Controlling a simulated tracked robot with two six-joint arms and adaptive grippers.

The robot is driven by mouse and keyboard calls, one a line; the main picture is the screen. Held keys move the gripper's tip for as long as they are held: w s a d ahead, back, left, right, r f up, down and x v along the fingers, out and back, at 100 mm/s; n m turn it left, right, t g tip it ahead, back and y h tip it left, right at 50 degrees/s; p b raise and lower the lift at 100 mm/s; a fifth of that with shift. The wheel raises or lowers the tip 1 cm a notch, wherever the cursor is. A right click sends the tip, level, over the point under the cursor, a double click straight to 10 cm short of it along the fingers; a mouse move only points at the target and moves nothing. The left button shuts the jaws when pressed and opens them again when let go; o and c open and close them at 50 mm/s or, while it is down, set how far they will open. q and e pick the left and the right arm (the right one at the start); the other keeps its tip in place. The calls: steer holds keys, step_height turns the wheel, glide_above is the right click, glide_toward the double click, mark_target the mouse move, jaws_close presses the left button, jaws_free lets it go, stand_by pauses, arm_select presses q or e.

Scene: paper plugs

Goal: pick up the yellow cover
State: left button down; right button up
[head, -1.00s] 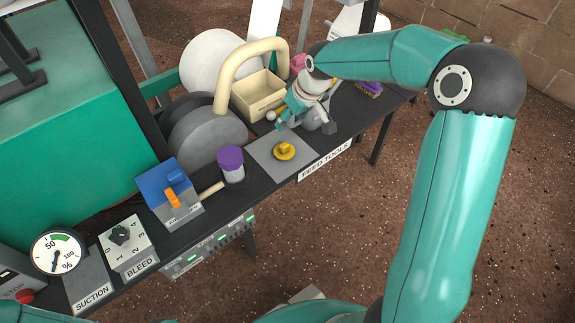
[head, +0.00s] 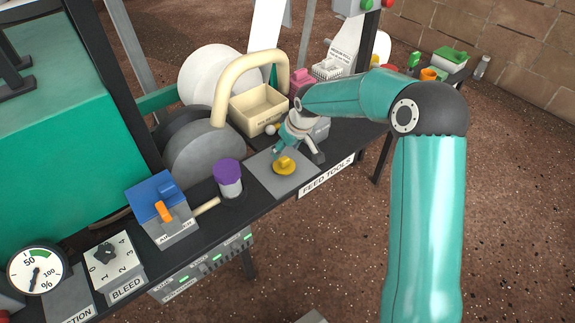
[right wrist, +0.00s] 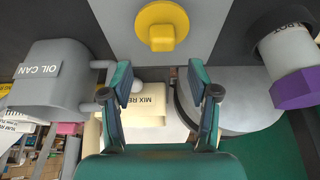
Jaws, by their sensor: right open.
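The yellow cover (head: 284,165) is a round disc with a raised knob, on a grey plate (head: 266,184) at the bench's front edge. It also shows at the top of the right wrist view (right wrist: 162,26). My right gripper (head: 300,157) is open and empty, just behind and to the right of the cover in the head view. In the right wrist view its two fingers (right wrist: 162,88) are spread apart and the cover lies beyond their tips, not between them. My left gripper is not in view.
A purple-topped container (head: 229,178) stands left of the plate. A cream bin with a tall handle (head: 258,108) stands behind. A grey oil can (right wrist: 48,76) is near the fingers in the wrist view. A blue box with an orange lever (head: 160,205) sits further left.

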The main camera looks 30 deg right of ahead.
mark_target(284, 159)
steer(key=f+b, duration=0.1)
steer(key=f, duration=0.1)
steer(key=f+b, duration=0.1)
steer(key=f, duration=0.1)
steer(key=shift+w+a+f, duration=0.2)
steer(key=shift+f, duration=0.1)
steer(key=shift+w+f+b, duration=0.2)
steer(key=shift+f+b, duration=0.1)
steer(key=c, duration=1.1)
steer(key=shift+c, duration=0.2)
